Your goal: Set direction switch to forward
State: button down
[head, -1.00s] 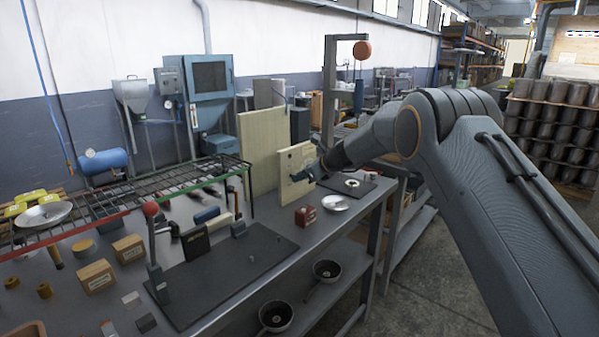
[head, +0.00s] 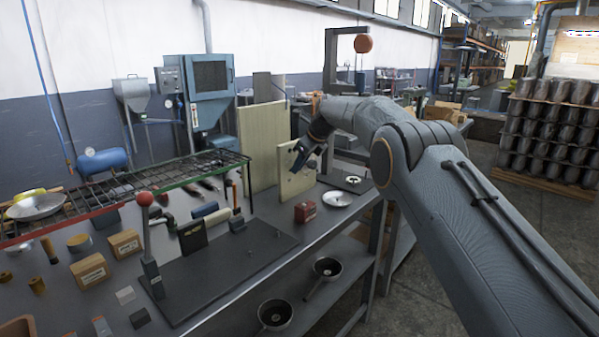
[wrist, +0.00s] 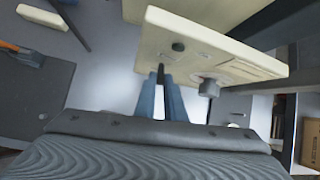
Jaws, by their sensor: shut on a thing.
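The cream control panel (head: 291,183) stands upright on the bench; it fills the upper middle of the wrist view (wrist: 235,62). Its face carries a dark round button (wrist: 178,46) and a grey knob (wrist: 208,87). My gripper (head: 299,166) is at the panel's face, angled down. In the wrist view its two blue fingers (wrist: 160,92) are close together on a thin dark switch lever (wrist: 160,74) by the panel's left edge. The switch's markings are too small to read, so its set position cannot be told.
A dark mat (head: 220,277) and an upright lever with a red ball (head: 146,199) are nearer. A taller cream board (head: 262,140) stands behind.

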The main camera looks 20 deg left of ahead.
jog(key=shift+r, duration=0.2)
dwell(0.5)
jog(key=c, duration=1.8)
grip_release()
jog(key=shift+a, duration=0.1)
jog(key=shift+c, duration=0.2)
jog(key=shift+f, duration=0.1)
jog(key=b+v, duration=0.2)
jog(key=v, duration=0.5)
jog(key=shift+r, duration=0.4)
